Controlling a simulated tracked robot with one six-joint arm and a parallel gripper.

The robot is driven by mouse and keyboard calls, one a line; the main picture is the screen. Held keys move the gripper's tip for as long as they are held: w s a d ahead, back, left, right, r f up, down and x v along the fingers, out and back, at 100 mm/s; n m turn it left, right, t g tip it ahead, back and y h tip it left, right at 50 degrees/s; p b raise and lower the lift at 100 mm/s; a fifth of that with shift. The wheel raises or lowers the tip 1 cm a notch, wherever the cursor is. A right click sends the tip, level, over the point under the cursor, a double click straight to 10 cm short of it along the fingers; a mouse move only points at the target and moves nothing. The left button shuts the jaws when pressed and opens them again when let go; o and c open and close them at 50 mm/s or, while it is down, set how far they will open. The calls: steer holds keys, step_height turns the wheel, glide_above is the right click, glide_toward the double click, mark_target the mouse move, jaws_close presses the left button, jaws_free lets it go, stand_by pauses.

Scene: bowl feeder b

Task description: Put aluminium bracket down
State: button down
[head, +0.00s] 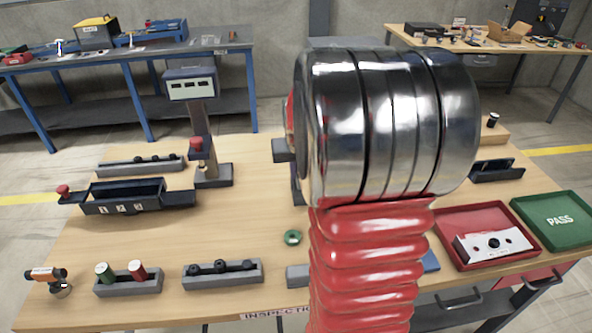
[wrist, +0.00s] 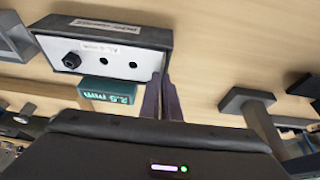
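My gripper (wrist: 163,82) shows in the wrist view as two dark, narrow fingers close together. I cannot tell whether a thin part is between them. In the head view my gripper is hidden behind my arm. A light metal-looking plate with holes (head: 474,249), which may be the aluminium bracket, lies in the red tray (head: 446,226) at the right. In the wrist view, a dark-edged box (wrist: 152,33) with a pale, holed face and a black knob is just left of the fingertips. I cannot tell if the fingers touch it.
A green PASS tray (head: 560,221) stands right of the red one. A numbered dark fixture (head: 123,207), a gauge stand (head: 200,120) and holders with plugs (head: 225,279) fill the left of the bench. A green ring (head: 292,230) lies mid-bench.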

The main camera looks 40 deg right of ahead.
steer(key=shift+f, duration=0.2)
steer(key=c, duration=2)
jaws_free()
steer(key=shift+r, duration=0.1)
steer(key=shift+r, duration=0.25)
steer(key=v, duration=1.2)
steer(key=shift+w+r, duration=0.1)
steer(key=shift+r, duration=0.25)
